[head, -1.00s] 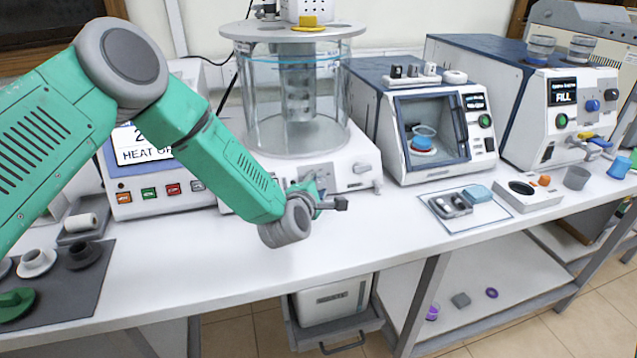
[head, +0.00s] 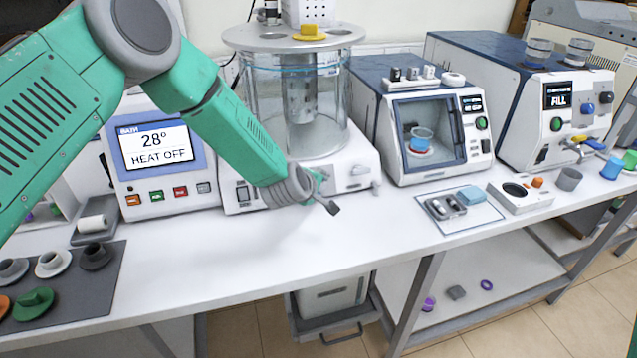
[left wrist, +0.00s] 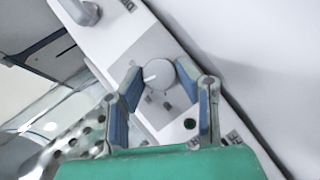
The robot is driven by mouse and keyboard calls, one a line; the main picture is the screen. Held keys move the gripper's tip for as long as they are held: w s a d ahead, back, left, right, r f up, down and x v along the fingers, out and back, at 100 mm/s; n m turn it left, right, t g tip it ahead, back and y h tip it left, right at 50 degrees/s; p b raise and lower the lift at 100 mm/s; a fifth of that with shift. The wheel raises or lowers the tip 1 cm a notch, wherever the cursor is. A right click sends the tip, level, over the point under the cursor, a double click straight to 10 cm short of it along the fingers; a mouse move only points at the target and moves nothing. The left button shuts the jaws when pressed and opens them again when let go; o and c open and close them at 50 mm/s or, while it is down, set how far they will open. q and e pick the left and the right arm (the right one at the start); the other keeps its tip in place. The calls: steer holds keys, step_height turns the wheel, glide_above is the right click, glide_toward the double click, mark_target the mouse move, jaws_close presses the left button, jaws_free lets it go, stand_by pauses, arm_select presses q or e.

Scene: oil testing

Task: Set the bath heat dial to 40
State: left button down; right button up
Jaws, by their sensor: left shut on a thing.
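The bath is a glass cylinder (head: 262,108) on a white base. The grey round heat dial (left wrist: 158,74), with a white pointer mark, shows on the base's front panel in the left wrist view. My left gripper (head: 324,192) is at the front of the base, its fingers shut on the dial, one on each side. In the left wrist view, the gripper (left wrist: 158,78) has blue-lined fingers. In the head view the dial is hidden behind the gripper. The bath display (head: 154,147) reads 28° and HEAT OFF. My right gripper is not in view.
A cabinet with a window (head: 432,135) and a unit reading FILL (head: 559,96) stand to the right. A dark mat (head: 65,290) with several small parts lies at the left. The bench front (head: 290,255) is clear.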

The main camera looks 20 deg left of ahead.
arm_select(q)
steer(key=shift+s+d+f, duration=0.1)
steer(key=shift+s+f, duration=0.05)
steer(key=shift+f, duration=0.05)
stand_by(0.3)
steer(key=c, duration=1.3)
jaws_free()
steer(key=shift+o, duration=0.5)
steer(key=shift+r, duration=0.1)
steer(key=shift+r, duration=0.2)
steer(key=v, duration=1.1)
steer(key=shift+s, duration=0.2)
